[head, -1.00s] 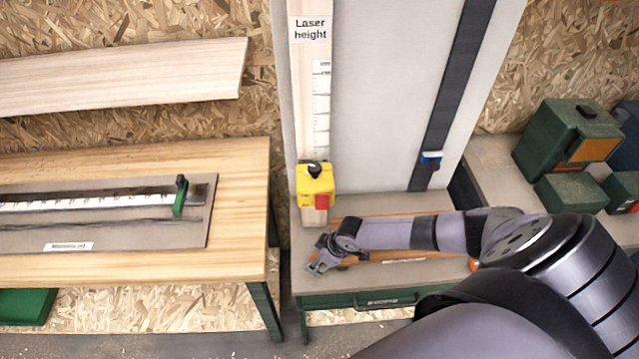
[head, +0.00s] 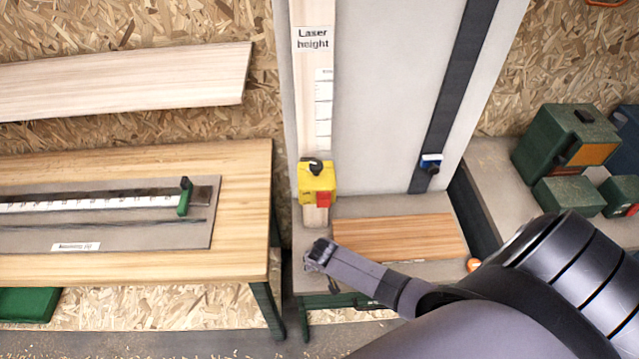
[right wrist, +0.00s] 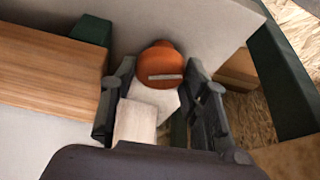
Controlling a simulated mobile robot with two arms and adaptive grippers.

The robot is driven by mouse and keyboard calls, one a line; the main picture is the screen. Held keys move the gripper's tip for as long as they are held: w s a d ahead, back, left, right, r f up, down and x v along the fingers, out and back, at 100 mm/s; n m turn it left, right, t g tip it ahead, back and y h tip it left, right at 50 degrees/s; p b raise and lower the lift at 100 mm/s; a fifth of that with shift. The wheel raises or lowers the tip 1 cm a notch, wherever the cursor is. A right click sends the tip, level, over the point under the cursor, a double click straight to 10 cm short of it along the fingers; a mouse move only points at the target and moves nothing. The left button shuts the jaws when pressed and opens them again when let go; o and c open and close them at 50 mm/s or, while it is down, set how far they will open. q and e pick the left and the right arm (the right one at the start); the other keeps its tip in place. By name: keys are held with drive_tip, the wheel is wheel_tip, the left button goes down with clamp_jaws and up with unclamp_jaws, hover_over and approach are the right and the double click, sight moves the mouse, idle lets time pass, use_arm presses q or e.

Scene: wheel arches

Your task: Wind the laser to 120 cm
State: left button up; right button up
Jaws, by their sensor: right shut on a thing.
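The laser is a yellow box (head: 317,186) with a black knob on top and a red front part. It sits low on a pale upright rail (head: 315,95) labelled "Laser height", around the bottom of the white scale (head: 323,110). Its numbers are too small to read. My right gripper (head: 318,252) is below the laser, near the rail's foot, at the bench front. The right wrist view shows its fingers (right wrist: 160,88) shut around a pale handle with a round, slotted orange cap (right wrist: 160,65). The gripper hides this handle in the head view. My left gripper is out of view.
A wooden plank (head: 400,237) lies on the bench right of my gripper. A dark rail with a blue slider (head: 431,163) stands behind it. A wooden table (head: 240,200) with a measuring board is at left. Green boxes (head: 566,145) stand at right.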

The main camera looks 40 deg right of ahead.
drive_tip(key=m, duration=0.3)
drive_tip(key=shift+w+a+g+h, duration=0.1)
drive_tip(key=shift+a+g+h, duration=0.05)
drive_tip(key=shift+g+h, duration=0.2)
drive_tip(key=m+h, duration=0.1)
drive_tip(key=m, duration=0.1)
drive_tip(key=shift+m+g+b, duration=0.3)
drive_tip(key=shift+g+b, duration=0.05)
drive_tip(key=shift+b, duration=0.05)
drive_tip(key=m+g+b, duration=0.1)
drive_tip(key=m, duration=0.2)
drive_tip(key=shift+w+f+h, duration=0.1)
drive_tip(key=shift+w+h, duration=0.05)
drive_tip(key=shift+h, duration=0.1)
drive_tip(key=shift+m+g+b, duration=0.6)
drive_tip(key=shift+m+b, duration=0.35)
drive_tip(key=shift+m, duration=0.75)
drive_tip(key=o, duration=1.2)
drive_tip(key=shift+c, duration=0.2)
